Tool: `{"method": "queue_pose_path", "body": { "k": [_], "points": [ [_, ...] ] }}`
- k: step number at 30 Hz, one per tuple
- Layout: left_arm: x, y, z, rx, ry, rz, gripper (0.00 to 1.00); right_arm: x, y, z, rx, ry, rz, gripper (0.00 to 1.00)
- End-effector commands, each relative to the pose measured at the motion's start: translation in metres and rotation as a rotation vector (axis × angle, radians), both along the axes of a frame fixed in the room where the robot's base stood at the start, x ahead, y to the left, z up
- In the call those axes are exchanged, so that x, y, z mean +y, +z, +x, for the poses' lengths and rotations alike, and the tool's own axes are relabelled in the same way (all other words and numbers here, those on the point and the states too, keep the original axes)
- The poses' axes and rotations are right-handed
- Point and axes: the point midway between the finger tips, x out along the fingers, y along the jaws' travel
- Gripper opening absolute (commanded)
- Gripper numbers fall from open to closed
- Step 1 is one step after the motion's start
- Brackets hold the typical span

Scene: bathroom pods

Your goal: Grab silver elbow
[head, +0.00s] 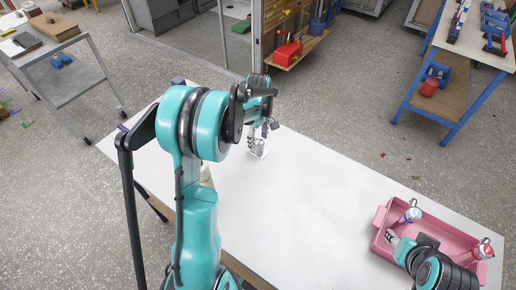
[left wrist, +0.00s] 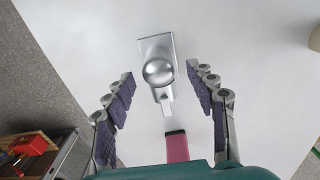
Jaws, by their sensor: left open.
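The silver elbow (left wrist: 158,70) shows in the left wrist view as a shiny rounded piece with a flat rectangular plate at its far end and a narrow stem toward me. In the head view, the silver elbow (head: 258,150) sits on the white table, partly covered by my left gripper (head: 266,126). The left gripper (left wrist: 160,84) is open, with its purple-padded fingers on either side of the elbow and a visible gap to each. My right gripper (head: 392,238) is at the pink tray; its fingers are too small to read.
The pink tray (head: 379,223) stands at the table's right end, holding white bottles (head: 412,214) with red parts. The white table (head: 310,200) is clear between tray and elbow. In the left wrist view, a pink piece (left wrist: 177,147) with a dark end lies near my palm.

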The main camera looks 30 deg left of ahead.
Motion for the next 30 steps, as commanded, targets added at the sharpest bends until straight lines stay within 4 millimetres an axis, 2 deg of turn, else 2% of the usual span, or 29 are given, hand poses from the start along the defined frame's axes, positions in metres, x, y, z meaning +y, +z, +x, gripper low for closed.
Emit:
{"method": "queue_pose_path", "body": {
  "k": [1,4,11,14,18,30],
  "points": [
    [0.0,-0.013,0.001,0.0,0.0,0.0,0.56,0.0,-0.008,0.0,0.0,0.0,0.0,0.4],
    [0.0,-0.025,0.001,0.0,-0.001,0.0,0.56,0.0,-0.011,0.0,0.0,0.0,0.0,0.4],
    [0.0,-0.027,0.0,0.0,-0.001,0.0,0.56,0.0,-0.01,0.0,0.0,0.0,0.0,0.4],
    [0.0,-0.027,0.0,-0.001,-0.001,0.0,0.35,0.0,-0.01,0.0,0.0,0.0,0.0,0.4],
    [0.0,-0.027,0.0,-0.001,-0.001,0.0,0.0,0.0,-0.01,0.0,0.0,0.0,0.0,0.4],
    [0.0,-0.021,0.001,-0.001,-0.001,0.0,0.0,0.0,-0.008,0.0,0.0,0.0,0.0,0.4]
  ]
}}
